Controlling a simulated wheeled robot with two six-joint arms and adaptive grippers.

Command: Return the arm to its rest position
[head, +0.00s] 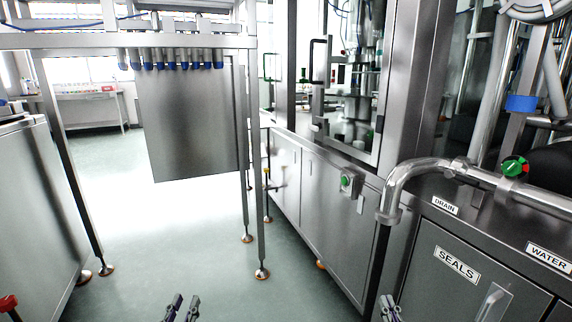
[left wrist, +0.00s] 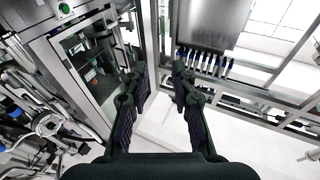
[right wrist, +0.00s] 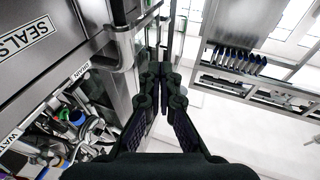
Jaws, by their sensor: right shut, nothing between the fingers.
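My left gripper (head: 182,307) shows at the bottom edge of the head view, left of centre, over the floor. In the left wrist view my left gripper (left wrist: 159,80) has its two fingers apart with nothing between them. My right gripper (head: 389,307) shows at the bottom edge of the head view, in front of the steel cabinet. In the right wrist view my right gripper (right wrist: 161,72) has its fingertips together and holds nothing. Most of both arms is outside the head view.
A steel cabinet (head: 425,262) labelled SEALS, with a bent pipe (head: 392,192) and a green-red valve knob (head: 515,167), stands at the right. A steel frame with a hanging panel (head: 190,125) stands ahead on the left. The floor (head: 190,225) between is clear.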

